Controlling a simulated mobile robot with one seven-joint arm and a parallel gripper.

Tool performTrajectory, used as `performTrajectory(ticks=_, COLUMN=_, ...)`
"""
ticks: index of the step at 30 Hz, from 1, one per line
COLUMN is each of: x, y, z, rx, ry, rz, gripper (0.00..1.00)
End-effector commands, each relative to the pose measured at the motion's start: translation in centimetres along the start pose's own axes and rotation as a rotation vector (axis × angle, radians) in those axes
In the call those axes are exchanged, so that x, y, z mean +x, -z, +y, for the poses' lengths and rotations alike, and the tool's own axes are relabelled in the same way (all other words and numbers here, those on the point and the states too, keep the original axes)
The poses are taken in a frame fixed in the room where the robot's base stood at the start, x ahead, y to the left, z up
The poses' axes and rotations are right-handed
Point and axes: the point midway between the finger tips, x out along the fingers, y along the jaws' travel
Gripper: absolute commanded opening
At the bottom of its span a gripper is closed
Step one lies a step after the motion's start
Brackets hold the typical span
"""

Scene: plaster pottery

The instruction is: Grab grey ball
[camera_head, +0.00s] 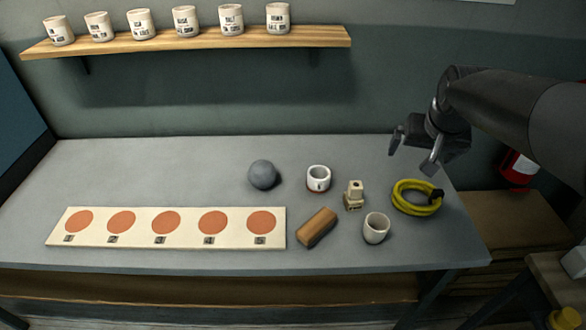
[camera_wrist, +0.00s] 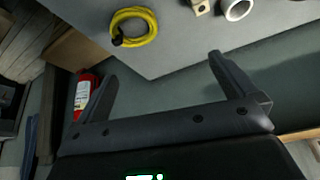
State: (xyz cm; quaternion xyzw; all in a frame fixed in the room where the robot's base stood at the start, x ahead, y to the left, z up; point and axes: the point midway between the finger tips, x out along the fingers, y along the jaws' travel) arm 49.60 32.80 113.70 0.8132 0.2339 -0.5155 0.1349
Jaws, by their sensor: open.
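The grey ball (camera_head: 263,174) rests on the grey table (camera_head: 110,180), near the middle and behind the right end of the board with orange circles. My gripper (camera_head: 413,158) is in the air over the table's right rear part, well to the right of the ball and apart from it. Its two fingers are spread with nothing between them. In the wrist view my gripper (camera_wrist: 165,72) is also open and empty, and the ball is not in that view.
Right of the ball are a white cup (camera_head: 318,179), a small beige block piece (camera_head: 354,195), a brown block (camera_head: 317,228), a beige cup (camera_head: 376,228) and a coiled yellow cable (camera_head: 416,198). The numbered board (camera_head: 100,239) lies in front. A shelf (camera_head: 190,43) with cups hangs above.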

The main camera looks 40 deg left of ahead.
Motion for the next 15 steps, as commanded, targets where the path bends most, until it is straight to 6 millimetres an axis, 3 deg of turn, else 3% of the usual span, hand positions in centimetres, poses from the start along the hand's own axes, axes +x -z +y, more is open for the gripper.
performTrajectory(ticks=1, x=1.7, y=1.1, z=-2.6, rx=-0.035, ry=0.015, rz=-0.007, gripper=1.0)
performTrajectory(ticks=7, x=7.4, y=3.7, z=-12.4, rx=-0.147, ry=0.063, rz=-0.019, gripper=1.0)
performTrajectory(ticks=11, x=11.3, y=4.0, z=-19.5, rx=-0.221, ry=0.093, rz=-0.024, gripper=1.0)
performTrajectory(ticks=15, x=15.1, y=3.0, z=-27.2, rx=-0.301, ry=0.123, rz=-0.029, gripper=1.0)
